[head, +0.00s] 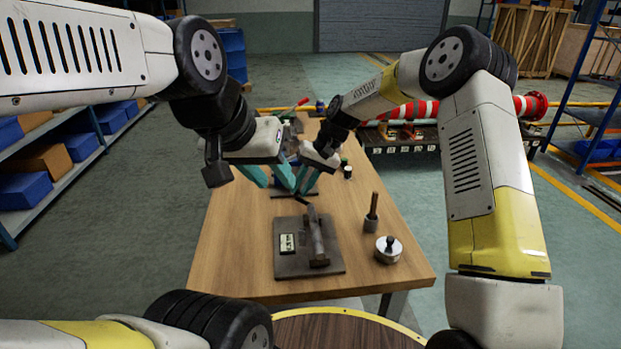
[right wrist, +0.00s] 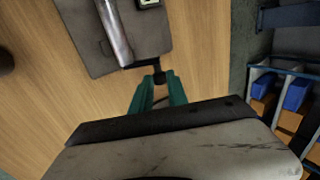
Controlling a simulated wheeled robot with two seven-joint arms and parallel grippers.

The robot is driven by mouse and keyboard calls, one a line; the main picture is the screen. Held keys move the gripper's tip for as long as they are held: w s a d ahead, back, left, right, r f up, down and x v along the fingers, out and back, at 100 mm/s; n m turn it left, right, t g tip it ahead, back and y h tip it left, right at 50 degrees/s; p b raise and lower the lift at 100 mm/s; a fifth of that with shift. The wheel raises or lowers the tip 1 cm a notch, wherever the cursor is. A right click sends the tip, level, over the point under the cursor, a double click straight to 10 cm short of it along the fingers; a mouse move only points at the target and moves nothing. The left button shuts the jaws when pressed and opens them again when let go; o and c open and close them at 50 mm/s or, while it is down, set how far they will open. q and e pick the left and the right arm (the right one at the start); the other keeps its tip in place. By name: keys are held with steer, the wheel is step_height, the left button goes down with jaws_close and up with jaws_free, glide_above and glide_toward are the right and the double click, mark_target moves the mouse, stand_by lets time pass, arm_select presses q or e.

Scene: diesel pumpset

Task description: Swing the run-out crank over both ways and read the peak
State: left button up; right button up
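A dark square plate (head: 330,262) lies on the wooden table with a small pale-faced readout (head: 288,243) and a grey metal cylinder with a thin dark crank arm (head: 304,202) at its far end. In the right wrist view the cylinder (right wrist: 114,32) and the arm's black end (right wrist: 159,77) show. My right gripper (head: 303,193) is at that end. Its teal fingertips (right wrist: 159,82) are on both sides of the black end, with a narrow gap; I cannot tell whether they press on it. My left gripper (head: 270,183) has its fingers apart, empty, left of the right one.
A round metal pot with a knob (head: 388,250) and a wooden-handled tool (head: 372,213) stand right of the plate. A small dark cylinder (head: 347,172) and other items stand farther back, partly hidden by my arms. The left front of the table (head: 235,250) is clear.

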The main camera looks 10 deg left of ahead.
steer(key=o, duration=0.4)
steer(key=shift+f, duration=0.1)
steer(key=v, duration=0.7)
steer(key=shift+d+r, duration=0.2)
steer(key=shift+r, duration=0.15)
